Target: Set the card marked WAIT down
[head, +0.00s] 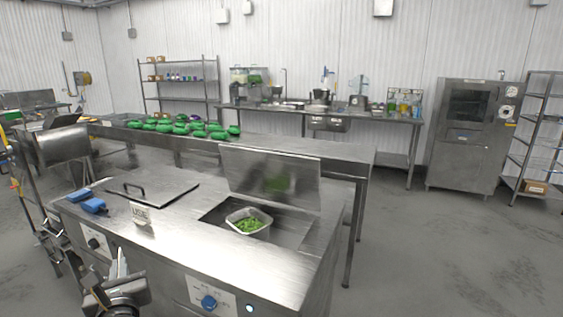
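A small pale card (141,213) stands on the steel counter (185,236), near its front left, beside a flat steel lid with a black handle. Its dark lettering is too small to read with certainty, so I cannot tell whether it says WAIT. My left gripper (120,262) is at the lower left, in front of the counter's front edge, below the card in the picture and apart from it. Its pale fingers point up and look close together. I see nothing clearly held between them. My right gripper is out of view.
A pan with green food (249,222) sits in the open counter well, with a raised steel lid (270,178) behind. Two blue objects (94,206) lie at the counter's left. Several green bundles (209,131) lie on the table behind. The counter's front right is clear.

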